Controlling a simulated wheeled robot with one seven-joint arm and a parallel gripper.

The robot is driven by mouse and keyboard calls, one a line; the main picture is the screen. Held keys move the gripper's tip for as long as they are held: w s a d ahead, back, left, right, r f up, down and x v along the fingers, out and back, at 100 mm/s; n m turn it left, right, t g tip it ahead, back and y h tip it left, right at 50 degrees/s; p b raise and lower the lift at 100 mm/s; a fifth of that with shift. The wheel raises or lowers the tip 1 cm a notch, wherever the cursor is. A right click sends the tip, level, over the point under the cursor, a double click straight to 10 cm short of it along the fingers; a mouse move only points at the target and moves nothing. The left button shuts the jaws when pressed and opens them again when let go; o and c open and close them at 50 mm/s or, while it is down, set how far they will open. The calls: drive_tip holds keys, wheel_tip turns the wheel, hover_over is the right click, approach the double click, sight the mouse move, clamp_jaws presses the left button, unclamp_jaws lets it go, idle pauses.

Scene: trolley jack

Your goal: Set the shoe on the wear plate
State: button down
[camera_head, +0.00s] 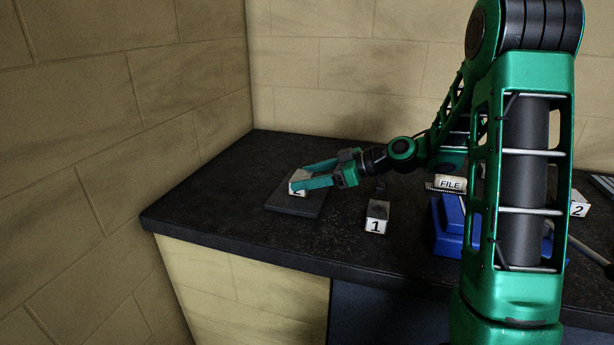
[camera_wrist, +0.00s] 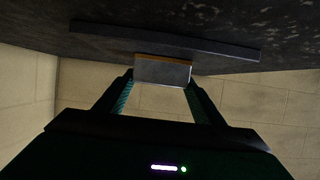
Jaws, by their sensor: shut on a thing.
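The shoe looks to be a small pale block (camera_head: 299,187) with a dark number on its front. My gripper (camera_head: 305,178) is shut on it, one finger on each side. The wear plate looks to be the flat dark slab (camera_head: 297,205) on the counter. The block is at the plate, over its back part. In the wrist view the block (camera_wrist: 163,71) sits between the fingertips, close against the plate's edge (camera_wrist: 215,47). I cannot tell whether its underside touches the plate.
A blue object (camera_head: 447,228), a FILE label (camera_head: 450,184) and a block marked 2 (camera_head: 579,204) are farther right. Brick walls (camera_head: 150,90) close the left and back.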

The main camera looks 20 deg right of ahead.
drive_tip(key=shift+c, duration=2.4)
unclamp_jaws()
drive_tip(key=shift+f, duration=0.1)
drive_tip(key=shift+s+d+r, duration=0.1)
drive_tip(key=shift+r, duration=0.1)
drive_tip(key=v, duration=1.1)
drive_tip(key=shift+s+d, duration=0.25)
drive_tip(key=shift+d, duration=0.05)
